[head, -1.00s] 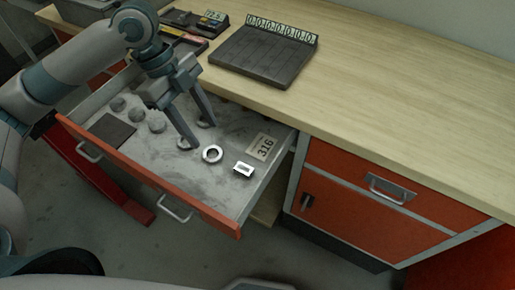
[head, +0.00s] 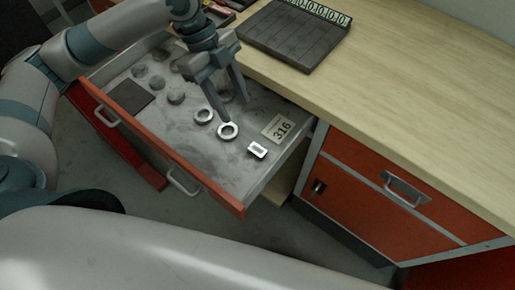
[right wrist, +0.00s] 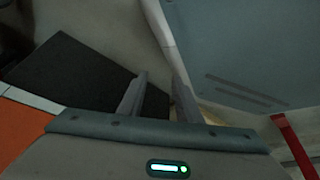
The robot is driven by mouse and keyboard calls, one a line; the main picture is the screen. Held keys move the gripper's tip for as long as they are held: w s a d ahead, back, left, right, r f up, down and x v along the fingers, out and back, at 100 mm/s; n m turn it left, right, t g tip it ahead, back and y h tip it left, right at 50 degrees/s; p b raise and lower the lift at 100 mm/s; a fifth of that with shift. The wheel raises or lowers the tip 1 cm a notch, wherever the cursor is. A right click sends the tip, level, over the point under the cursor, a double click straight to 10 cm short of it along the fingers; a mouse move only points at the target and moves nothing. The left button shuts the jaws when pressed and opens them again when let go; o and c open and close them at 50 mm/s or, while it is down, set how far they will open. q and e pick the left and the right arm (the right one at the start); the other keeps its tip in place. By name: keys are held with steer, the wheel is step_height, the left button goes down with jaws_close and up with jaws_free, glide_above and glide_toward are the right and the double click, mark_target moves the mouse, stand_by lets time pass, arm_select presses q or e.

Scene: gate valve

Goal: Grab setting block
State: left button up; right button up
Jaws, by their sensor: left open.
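The setting block appears to be the small bright rectangular metal piece with a slot (head: 257,150), lying in the open drawer near its right end. My left gripper (head: 236,108) is open and points down over the drawer. Its fingers are apart with nothing between them, up and left of the block and not touching it. One fingertip is just above a metal ring (head: 228,131); I cannot tell if they touch. My right gripper (right wrist: 158,88) shows in the right wrist view, open and empty, away from the drawer.
Another ring (head: 203,116) and several round grey pieces (head: 176,97) lie in the drawer (head: 215,165). A "316" card (head: 279,128) lies beside the block. A dark slotted tray (head: 290,35) stands on the wooden worktop (head: 400,100). The orange drawer front bounds the near side.

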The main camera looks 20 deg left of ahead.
arm_select(q)
steer(key=p, duration=0.2)
glide_toward(256, 148)
steer(key=x, duration=0.2)
steer(key=shift+s+f, duration=0.15)
steer(key=shift+f, duration=0.4)
arm_select(e)
steer(key=shift+g+h, duration=0.3)
steer(key=shift+g, duration=0.4)
steer(key=s, duration=0.1)
steer(key=s+d, duration=0.1)
steer(key=s, duration=0.1)
steer(key=s+d+f, duration=0.1)
steer(key=s, duration=0.1)
steer(key=shift+d, duration=0.2)
arm_select(q)
steer(key=shift+d+f, duration=0.1)
arm_select(e)
steer(key=shift+r, duration=0.1)
